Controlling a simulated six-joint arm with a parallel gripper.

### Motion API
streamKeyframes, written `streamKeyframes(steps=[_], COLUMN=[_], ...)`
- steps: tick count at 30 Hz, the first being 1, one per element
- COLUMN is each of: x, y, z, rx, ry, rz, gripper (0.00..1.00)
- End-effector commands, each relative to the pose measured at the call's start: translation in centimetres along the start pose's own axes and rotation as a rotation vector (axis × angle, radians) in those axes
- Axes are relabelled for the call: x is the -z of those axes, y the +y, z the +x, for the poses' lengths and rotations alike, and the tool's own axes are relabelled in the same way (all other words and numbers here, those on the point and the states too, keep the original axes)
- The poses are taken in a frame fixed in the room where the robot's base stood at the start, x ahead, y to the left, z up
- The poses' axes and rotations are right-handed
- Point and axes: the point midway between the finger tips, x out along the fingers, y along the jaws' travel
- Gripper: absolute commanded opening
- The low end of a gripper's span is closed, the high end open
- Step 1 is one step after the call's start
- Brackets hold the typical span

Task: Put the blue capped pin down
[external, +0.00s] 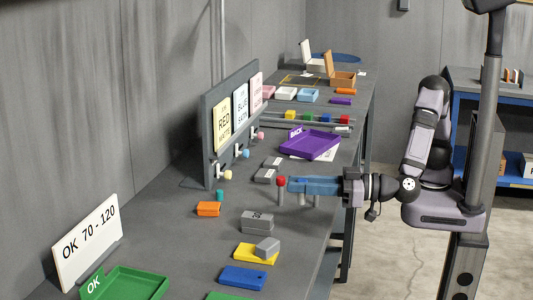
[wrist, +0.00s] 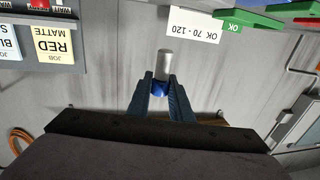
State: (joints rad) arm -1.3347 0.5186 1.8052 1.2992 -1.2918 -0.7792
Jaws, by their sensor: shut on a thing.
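My gripper (external: 296,186) reaches level over the bench from the right. In the wrist view my gripper (wrist: 160,82) is shut on the blue capped pin (wrist: 164,62), with the blue cap between the fingertips and the bare silver body sticking out. In the external view the fingers hide the blue cap. Two grey stems show below the fingers; I cannot tell which belongs to the held pin or whether it touches the bench. A red capped pin (external: 281,190) stands upright by the fingertips.
A purple tray (external: 309,144) marked BACK lies behind the gripper. A green tray (external: 125,285) marked OK lies front left, beside the OK 70-120 sign (external: 87,243). Job signs stand on a grey panel (external: 215,170). Grey, orange, yellow and blue blocks (external: 243,278) lie forward of the gripper.

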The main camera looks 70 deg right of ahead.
Motion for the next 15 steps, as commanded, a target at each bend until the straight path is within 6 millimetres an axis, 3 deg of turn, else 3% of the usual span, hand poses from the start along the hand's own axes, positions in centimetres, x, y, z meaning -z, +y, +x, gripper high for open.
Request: streamKeyframes(steps=[1,6,15], x=[1.6,4.5,7.9], y=[0.0,0.0,0.0], z=[0.0,0.0,0.0], rx=[0.0,0.0,0.0], ry=[0.001,0.001,0.001], rz=[0.001,0.001,0.0], gripper=[0.0,0.0,0.0])
